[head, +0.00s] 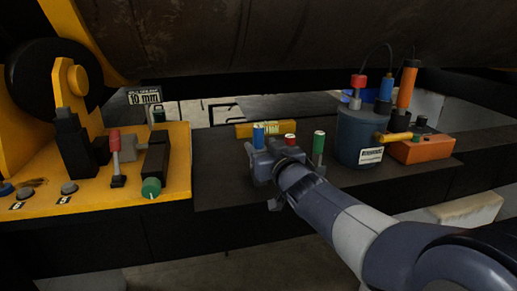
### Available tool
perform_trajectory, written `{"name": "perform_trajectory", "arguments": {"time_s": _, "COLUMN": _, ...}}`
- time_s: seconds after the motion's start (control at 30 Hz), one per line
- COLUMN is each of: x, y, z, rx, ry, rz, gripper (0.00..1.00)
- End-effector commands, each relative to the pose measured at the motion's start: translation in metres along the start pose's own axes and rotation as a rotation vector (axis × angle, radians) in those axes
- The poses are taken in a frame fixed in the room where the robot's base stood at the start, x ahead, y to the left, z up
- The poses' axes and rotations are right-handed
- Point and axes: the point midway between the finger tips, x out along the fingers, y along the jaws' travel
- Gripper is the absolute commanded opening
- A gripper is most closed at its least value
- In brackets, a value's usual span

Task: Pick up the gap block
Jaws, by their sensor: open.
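A yellow block (290,128) with a pale label lies on the dark bench behind my gripper; it looks like the gap block, but its label is too small to read. My gripper (262,163) is over the bench in front of the block, apart from it as far as I can see. It is open, with nothing visible between its jaws. The gripper and a blue cylinder cover part of the block's front.
Blue (258,136), red-topped (290,140) and green-topped (319,145) cylinders stand around the gripper. A blue-grey pot (358,137) and an orange box (424,150) stand right. A yellow control panel (177,170) with levers is left. A large dark drum (290,35) hangs overhead.

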Motion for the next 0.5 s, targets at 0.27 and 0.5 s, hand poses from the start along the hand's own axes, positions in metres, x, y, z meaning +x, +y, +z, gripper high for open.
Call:
{"name": "perform_trajectory", "arguments": {"time_s": 0.27, "x": 0.033, "y": 0.002, "z": -0.003, "rx": -0.001, "ry": -0.001, "rz": -0.001, "gripper": 0.50}}
{"name": "perform_trajectory", "arguments": {"time_s": 0.5, "x": 0.037, "y": 0.002, "z": -0.002, "rx": -0.001, "ry": 0.000, "rz": 0.000, "gripper": 0.50}}
